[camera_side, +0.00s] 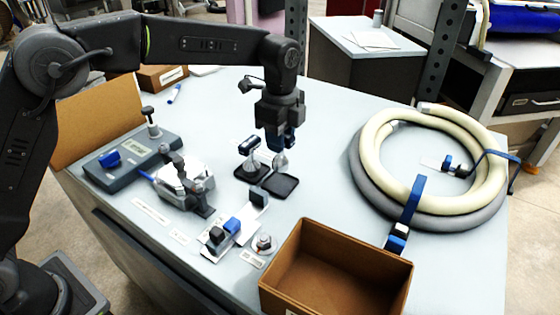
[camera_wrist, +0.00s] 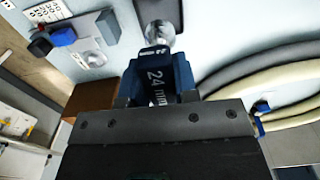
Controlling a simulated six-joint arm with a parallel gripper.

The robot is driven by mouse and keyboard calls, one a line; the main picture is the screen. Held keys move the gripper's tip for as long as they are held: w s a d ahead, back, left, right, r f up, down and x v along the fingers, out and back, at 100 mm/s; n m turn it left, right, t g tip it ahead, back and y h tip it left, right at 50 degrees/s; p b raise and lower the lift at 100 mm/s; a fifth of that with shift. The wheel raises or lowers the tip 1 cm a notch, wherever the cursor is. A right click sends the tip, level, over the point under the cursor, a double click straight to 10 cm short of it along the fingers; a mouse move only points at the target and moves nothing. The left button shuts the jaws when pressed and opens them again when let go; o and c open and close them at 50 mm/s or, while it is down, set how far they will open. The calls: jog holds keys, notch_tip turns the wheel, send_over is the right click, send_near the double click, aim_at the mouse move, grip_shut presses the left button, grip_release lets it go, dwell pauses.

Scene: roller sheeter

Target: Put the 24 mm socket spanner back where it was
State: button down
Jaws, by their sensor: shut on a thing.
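My gripper (camera_side: 285,138) is shut on the 24 mm socket spanner. In the wrist view the spanner's blue-and-black handle, marked "24 mm" (camera_wrist: 157,82), sits between the jaws (camera_wrist: 157,94). Its silver socket end (camera_side: 280,160) points down over a dark square pad (camera_side: 282,189). Whether the socket touches the pad is hard to tell. In the wrist view the dark pad also shows beyond the silver end (camera_wrist: 160,33). Just left, another spanner with a dark, blue-ended handle (camera_side: 249,145) stands upright on a second dark pad (camera_side: 243,177).
A clamp fixture (camera_side: 184,184) and a grey meter (camera_side: 132,160) stand to the left. A small plate with blue parts (camera_side: 226,240) is in front. An open cardboard box (camera_side: 337,262) is at the front right. A coiled hose (camera_side: 430,207) lies right, with clear table between.

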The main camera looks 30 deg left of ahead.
aim_at(280, 157)
jog(key=shift+f, duration=2.45)
jog(key=shift+f, duration=0.15)
jog(key=c, duration=0.9)
grip_release()
notch_tip(280, 157, up, 12)
jog(key=shift+a+r, duration=0.1)
jog(key=shift+r, duration=0.1)
